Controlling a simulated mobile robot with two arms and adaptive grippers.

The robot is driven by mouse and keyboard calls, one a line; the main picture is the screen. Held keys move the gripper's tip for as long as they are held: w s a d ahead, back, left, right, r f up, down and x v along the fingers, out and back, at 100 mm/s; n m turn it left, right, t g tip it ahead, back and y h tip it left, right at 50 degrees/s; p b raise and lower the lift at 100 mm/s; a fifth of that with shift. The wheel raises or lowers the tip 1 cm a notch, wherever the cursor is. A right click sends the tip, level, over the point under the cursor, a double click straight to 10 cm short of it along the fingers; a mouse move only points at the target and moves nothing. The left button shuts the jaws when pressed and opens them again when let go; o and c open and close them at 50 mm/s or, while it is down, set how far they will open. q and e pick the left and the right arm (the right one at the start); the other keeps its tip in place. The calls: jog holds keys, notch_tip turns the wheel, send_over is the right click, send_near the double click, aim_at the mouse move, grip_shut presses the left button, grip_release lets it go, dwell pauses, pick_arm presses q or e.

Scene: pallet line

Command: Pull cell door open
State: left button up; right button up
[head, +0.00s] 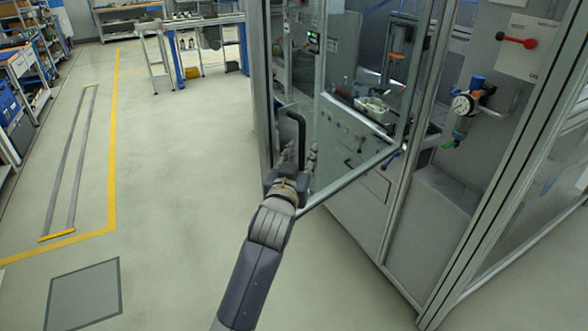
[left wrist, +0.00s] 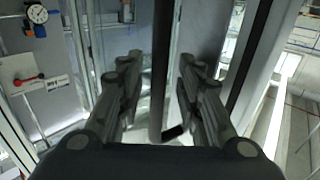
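The cell door (head: 350,180) is a clear panel in an aluminium frame. It stands at an angle out from the cell front, partly open, with its lower rail over the floor. Its black bar handle (head: 300,128) is upright near the door's left edge. My left gripper (head: 299,162) is at the lower part of the handle. In the left wrist view the dark handle bar (left wrist: 160,70) runs between the two spread fingers (left wrist: 160,95), with a gap visible on each side. The lower end of the handle is partly hidden by my gripper in the head view. My right gripper is not in view.
Open floor (head: 180,170) lies to the left, with yellow markings. Workbenches (head: 200,22) stand at the back.

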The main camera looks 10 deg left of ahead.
pick_arm(q)
jog(key=s+a, duration=0.1)
jog(key=s, duration=1)
jog(key=shift+s, duration=0.15)
notch_tip(320, 180, down, 22)
jog(key=d+m+g+b, duration=0.1)
jog(key=d+m+g, duration=0.1)
jog(key=g, duration=0.2)
jog(key=s+a+f+g+b, duration=0.15)
jog(key=s+f, duration=0.25)
jog(key=f, duration=0.8)
jog(key=s+a+f+g, duration=0.1)
jog(key=s+f+g, duration=0.3)
jog(key=f, duration=0.8)
jog(key=s+a+f+g+b, duration=0.1)
jog(key=s+a+f+g, duration=0.25)
jog(key=s+f, duration=0.95)
jog(key=s+a+f+g, duration=0.2)
jog(key=s+a+f, duration=0.3)
jog(key=s+f, duration=0.8)
jog(key=s+a+f+g+y, duration=0.1)
jog(key=s+a, duration=0.3)
jog(key=s, duration=1.2)
jog(key=shift+a+f+g+b, duration=0.2)
jog(key=shift+f+g+b, duration=0.3)
jog(key=shift+f, duration=0.15)
